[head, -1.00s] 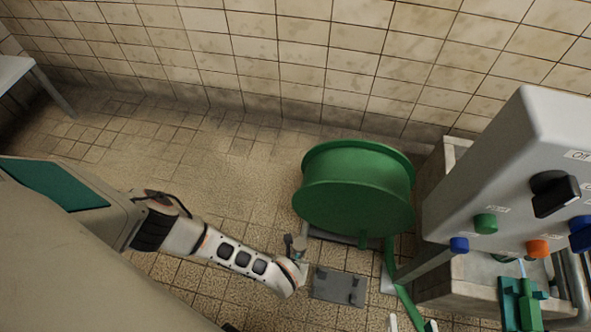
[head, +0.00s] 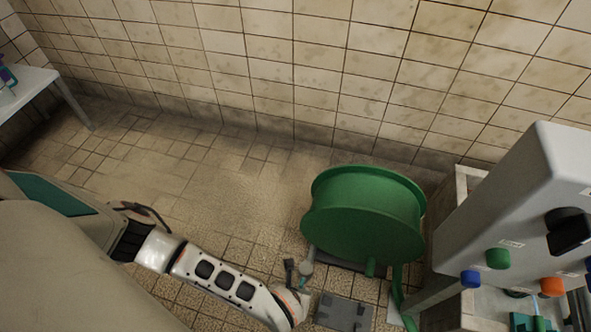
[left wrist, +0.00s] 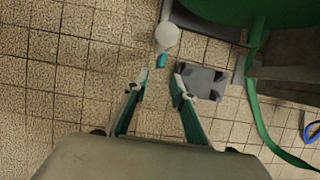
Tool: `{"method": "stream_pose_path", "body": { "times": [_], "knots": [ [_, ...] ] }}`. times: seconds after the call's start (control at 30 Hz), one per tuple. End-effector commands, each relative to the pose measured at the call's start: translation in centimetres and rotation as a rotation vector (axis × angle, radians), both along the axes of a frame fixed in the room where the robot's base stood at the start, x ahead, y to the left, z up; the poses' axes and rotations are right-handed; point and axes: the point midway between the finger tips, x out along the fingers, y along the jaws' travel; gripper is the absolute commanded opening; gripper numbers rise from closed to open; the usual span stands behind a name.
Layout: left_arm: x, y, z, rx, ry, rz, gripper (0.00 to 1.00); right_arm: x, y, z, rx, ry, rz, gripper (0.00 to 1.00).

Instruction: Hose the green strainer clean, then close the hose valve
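In the left wrist view my left gripper (left wrist: 159,86) has its two fingers apart, with nothing between them. Just beyond the fingertips is a pale round fitting with a small teal end (left wrist: 161,60), apart from the fingers. The green hose reel (head: 365,215) stands on the floor near the wall, and its green hose (left wrist: 262,110) runs down past the gripper's right side. A green piece (head: 529,322) is cut off at the bottom right of the head view. I cannot tell whether it is the strainer. I cannot identify the hose valve for sure. My right gripper is out of view.
A grey control box (head: 510,220) with coloured knobs stands at the right, over a pale basin (head: 452,215). A grey plate (head: 343,312) lies on the floor by the reel. A white table (head: 30,90) is at the far left. The tiled floor between is clear.

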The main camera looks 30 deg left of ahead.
Motion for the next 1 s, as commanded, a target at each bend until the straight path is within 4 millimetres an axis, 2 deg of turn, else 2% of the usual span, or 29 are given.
{"method": "stream_pose_path", "body": {
  "times": [0.23,0.8,0.9,0.97,1.0],
  "knots": [
    [-0.8,-0.2,1.9,-0.002,0.001,0.001,0.25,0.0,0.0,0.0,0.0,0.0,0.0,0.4],
    [-0.8,-0.2,2.1,0.0,-0.001,0.0,0.25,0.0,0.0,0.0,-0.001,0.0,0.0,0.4],
    [0.3,-0.2,3.3,0.0,-0.022,0.0,0.25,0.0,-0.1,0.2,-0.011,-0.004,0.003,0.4],
    [1.9,-0.2,5.1,0.0,-0.054,0.0,0.25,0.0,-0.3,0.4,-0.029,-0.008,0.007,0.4],
    [3.3,-0.2,6.9,-0.001,-0.084,0.0,0.25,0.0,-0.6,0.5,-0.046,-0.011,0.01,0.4]
  ]
}}
